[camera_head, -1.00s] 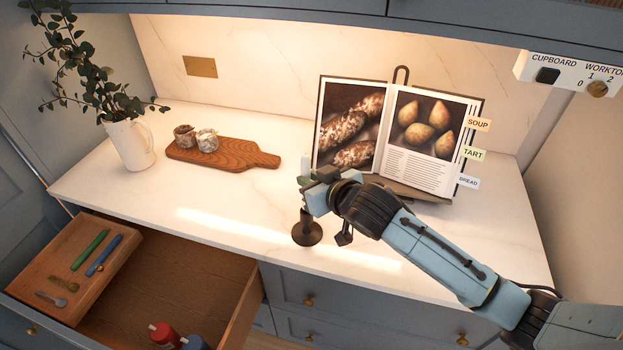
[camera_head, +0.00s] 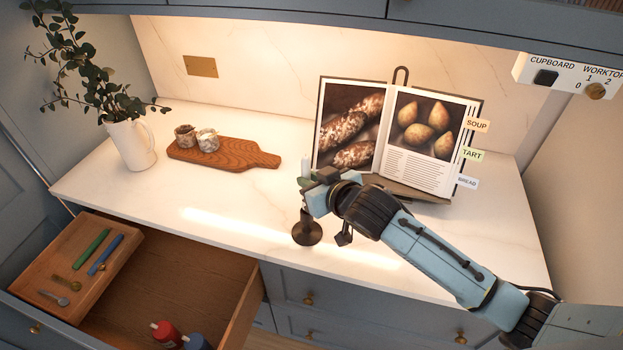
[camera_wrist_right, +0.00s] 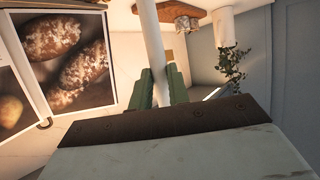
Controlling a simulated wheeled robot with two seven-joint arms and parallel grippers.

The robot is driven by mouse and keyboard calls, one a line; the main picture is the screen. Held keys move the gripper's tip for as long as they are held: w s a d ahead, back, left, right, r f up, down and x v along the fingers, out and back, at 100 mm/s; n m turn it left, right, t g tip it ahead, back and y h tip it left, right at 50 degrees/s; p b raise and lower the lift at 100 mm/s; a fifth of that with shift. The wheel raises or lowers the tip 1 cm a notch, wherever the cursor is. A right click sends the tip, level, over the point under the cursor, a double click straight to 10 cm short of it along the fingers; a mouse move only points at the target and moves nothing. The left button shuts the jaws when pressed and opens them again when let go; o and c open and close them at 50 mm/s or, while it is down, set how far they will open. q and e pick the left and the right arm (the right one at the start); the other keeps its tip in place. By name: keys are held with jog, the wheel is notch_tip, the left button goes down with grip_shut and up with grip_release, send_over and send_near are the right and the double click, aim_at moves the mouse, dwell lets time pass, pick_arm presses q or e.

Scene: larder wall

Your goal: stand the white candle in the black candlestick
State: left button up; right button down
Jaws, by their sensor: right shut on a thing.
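The white candle (camera_wrist_right: 153,45) shows in the wrist view as a pale rod between the green fingertips of my right gripper (camera_wrist_right: 160,88). The gripper is shut on it. In the head view my right gripper (camera_head: 312,192) is directly above the black candlestick (camera_head: 307,233), which stands upright near the worktop's front edge. The candlestick's stem rises to the gripper, and its top is hidden there. I cannot tell whether the candle's lower end is in the candlestick. My left gripper is out of view.
An open cookbook on a stand (camera_head: 395,130) is behind my right gripper. A wooden board (camera_head: 235,158) with two small pots and a white jug (camera_head: 130,145) stand to the left. An open drawer (camera_head: 180,275) is at front left. The worktop's middle is clear.

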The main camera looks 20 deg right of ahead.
jog(key=shift+f+b, duration=0.8)
jog(key=shift+f, duration=1.15)
jog(key=c, duration=1.3)
grip_release()
jog(key=shift+o, duration=0.2)
jog(key=shift+s, duration=0.15)
jog(key=v, duration=1.3)
